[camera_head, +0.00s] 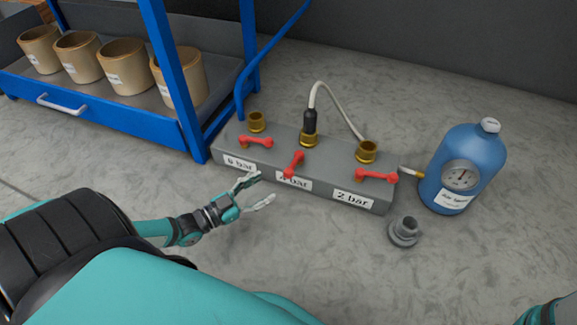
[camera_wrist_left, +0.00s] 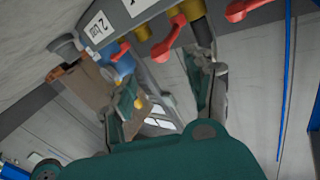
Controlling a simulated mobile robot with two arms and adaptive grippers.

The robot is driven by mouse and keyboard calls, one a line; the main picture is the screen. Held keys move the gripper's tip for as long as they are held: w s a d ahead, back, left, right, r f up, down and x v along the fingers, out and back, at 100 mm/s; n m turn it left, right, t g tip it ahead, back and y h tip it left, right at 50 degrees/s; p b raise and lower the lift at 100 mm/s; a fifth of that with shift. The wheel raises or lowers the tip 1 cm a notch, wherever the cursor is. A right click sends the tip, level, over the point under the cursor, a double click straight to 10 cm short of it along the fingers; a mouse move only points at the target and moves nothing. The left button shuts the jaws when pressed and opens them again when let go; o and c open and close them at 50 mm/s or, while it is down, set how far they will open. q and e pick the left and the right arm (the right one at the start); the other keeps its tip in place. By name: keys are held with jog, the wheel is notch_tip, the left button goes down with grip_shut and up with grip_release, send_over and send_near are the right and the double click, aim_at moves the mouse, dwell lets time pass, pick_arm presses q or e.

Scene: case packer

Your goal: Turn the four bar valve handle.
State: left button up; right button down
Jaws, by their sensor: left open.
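A grey valve block (camera_head: 318,180) carries labels reading 6 bar, 4 bar and 2 bar. The red four bar handle (camera_head: 293,164) sits in the middle, at a slant to the other two; it also shows in the left wrist view (camera_wrist_left: 168,40). The 6 bar handle (camera_head: 256,141) and 2 bar handle (camera_head: 375,176) lie lengthwise along the block. My left gripper (camera_head: 262,187) is open and empty in front of the block, near the 6 bar and 4 bar labels, apart from the four bar handle. My right gripper is out of view.
A black plug with a pale hose (camera_head: 320,90) stands in the middle brass fitting. A blue gas bottle (camera_head: 464,165) with a gauge stands at the right. A grey fitting (camera_head: 405,231) lies in front. A blue rack (camera_head: 170,85) with several tan pots stands left.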

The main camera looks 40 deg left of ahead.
aim_at(285, 176)
pick_arm(q)
jog(key=b+x, duration=0.2)
jog(key=x, duration=0.2)
jog(key=b+x, duration=0.2)
jog(key=x, duration=0.2)
jog(key=shift+w+f, duration=0.1)
jog(key=shift+f, duration=0.15)
jog(key=shift+w+d+r+b, duration=0.2)
jog(key=shift+w+d+b, duration=0.15)
jog(key=shift+w, duration=0.25)
jog(key=shift+c, duration=0.4)
